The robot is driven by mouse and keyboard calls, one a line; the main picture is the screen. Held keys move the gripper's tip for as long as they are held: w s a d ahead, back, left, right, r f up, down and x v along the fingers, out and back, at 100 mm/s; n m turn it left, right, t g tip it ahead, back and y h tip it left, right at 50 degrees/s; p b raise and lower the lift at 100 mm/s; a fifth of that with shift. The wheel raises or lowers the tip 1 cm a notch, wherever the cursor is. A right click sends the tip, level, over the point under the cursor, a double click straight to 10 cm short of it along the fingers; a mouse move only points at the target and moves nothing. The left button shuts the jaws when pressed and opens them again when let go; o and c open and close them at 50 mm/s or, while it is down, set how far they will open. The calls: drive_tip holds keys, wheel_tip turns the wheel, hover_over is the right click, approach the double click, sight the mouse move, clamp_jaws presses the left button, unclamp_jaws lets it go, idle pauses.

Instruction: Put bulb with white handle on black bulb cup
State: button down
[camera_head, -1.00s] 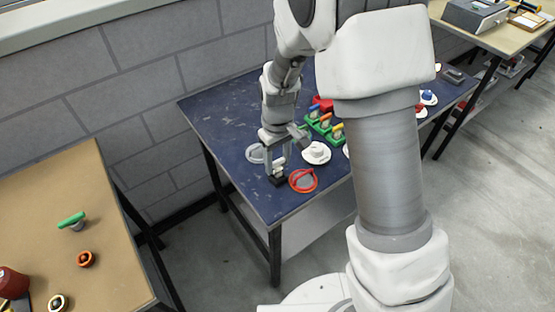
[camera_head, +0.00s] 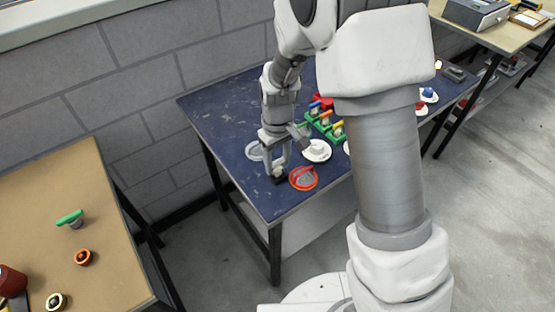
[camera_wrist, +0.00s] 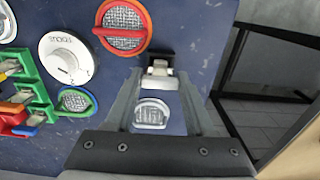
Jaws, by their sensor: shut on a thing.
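My gripper (camera_wrist: 160,76) is shut on a small pale bulb with a white handle (camera_wrist: 160,70), near the front left corner of the blue table. The black bulb cup (camera_wrist: 161,58) shows right at the fingertips, partly hidden by the bulb and the fingers. In the head view my gripper (camera_head: 277,171) points down, with the black cup (camera_head: 280,179) just under the tips. I cannot tell whether the bulb is seated in the cup or a little above it.
A red-rimmed mesh disc (camera_wrist: 123,24), a white dial (camera_wrist: 66,57) and a green rack with coloured handles (camera_wrist: 37,90) stand close by. A grey mesh disc (camera_wrist: 151,113) lies behind the fingers. A brown table (camera_head: 110,225) stands at left. The blue table's back left is clear.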

sight(278, 161)
drive_tip(key=shift+f+b, duration=0.4)
drive_tip(key=shift+f, duration=0.05)
idle(1.0)
unclamp_jaws()
idle(0.3)
drive_tip(key=shift+r+p, duration=2.75)
drive_tip(key=shift+r, duration=1.05)
